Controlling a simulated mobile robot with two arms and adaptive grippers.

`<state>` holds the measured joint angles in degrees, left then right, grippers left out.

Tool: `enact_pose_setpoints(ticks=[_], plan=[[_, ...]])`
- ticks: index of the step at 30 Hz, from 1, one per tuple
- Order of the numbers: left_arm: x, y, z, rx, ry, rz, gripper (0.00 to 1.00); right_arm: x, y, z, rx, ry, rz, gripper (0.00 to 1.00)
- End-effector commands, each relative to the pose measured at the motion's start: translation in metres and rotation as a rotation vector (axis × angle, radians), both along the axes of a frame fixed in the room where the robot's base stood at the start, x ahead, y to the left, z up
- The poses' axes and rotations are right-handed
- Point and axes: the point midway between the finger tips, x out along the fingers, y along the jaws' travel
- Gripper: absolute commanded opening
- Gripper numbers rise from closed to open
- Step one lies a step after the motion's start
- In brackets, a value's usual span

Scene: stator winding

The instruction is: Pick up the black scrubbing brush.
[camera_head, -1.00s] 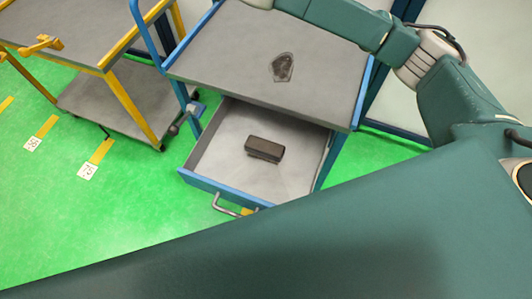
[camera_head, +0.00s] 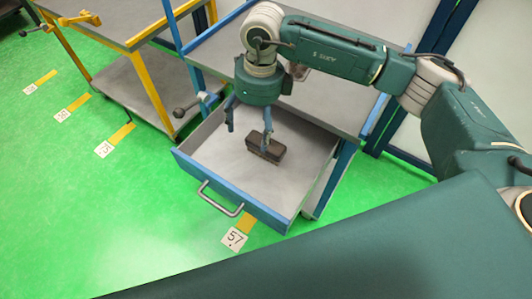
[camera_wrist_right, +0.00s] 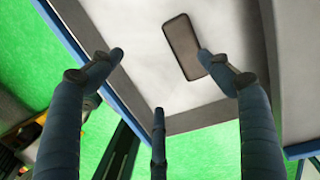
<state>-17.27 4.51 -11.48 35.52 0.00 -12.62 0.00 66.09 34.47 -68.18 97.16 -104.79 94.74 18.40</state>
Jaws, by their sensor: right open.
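The black scrubbing brush (camera_head: 274,149) is a dark, brick-shaped block lying on the floor of an open grey drawer (camera_head: 238,187) with a blue front. My right gripper (camera_head: 248,140) points down over the drawer, with its fingers spread and nothing between them. One finger overlaps the brush in the head view; contact cannot be told. In the right wrist view, the brush (camera_wrist_right: 180,42) lies beyond the open fingers (camera_wrist_right: 160,72), with the right fingertip overlapping its edge. My left gripper is not in view.
A blue-framed workbench (camera_head: 322,103) stands above and behind the drawer. A yellow-framed cart (camera_head: 125,72) is to the left.

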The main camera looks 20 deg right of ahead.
Motion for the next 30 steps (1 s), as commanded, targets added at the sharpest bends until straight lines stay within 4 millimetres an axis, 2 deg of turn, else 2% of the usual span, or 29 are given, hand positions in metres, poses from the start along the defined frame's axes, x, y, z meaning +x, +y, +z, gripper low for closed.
enact_pose_setpoints(ticks=[1,3,6,12,20,27,30], plan=[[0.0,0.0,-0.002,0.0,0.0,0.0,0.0,0.002,-0.013,-0.004,-0.05,-0.005,-0.005,0.78],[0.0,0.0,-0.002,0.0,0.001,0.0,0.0,0.003,-0.025,-0.007,-0.094,-0.009,-0.01,0.78],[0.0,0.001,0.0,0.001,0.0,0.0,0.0,0.003,-0.03,-0.018,-0.114,-0.008,-0.013,0.78],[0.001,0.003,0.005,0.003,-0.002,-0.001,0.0,0.003,-0.029,-0.049,-0.111,-0.007,-0.013,0.78],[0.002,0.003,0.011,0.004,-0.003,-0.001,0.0,0.005,-0.029,-0.07,-0.11,-0.007,-0.012,0.78],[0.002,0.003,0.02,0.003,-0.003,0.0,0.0,0.008,-0.029,-0.106,-0.109,-0.007,-0.012,0.78],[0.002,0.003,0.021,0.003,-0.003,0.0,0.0,0.009,-0.029,-0.112,-0.109,-0.01,-0.011,0.78]])
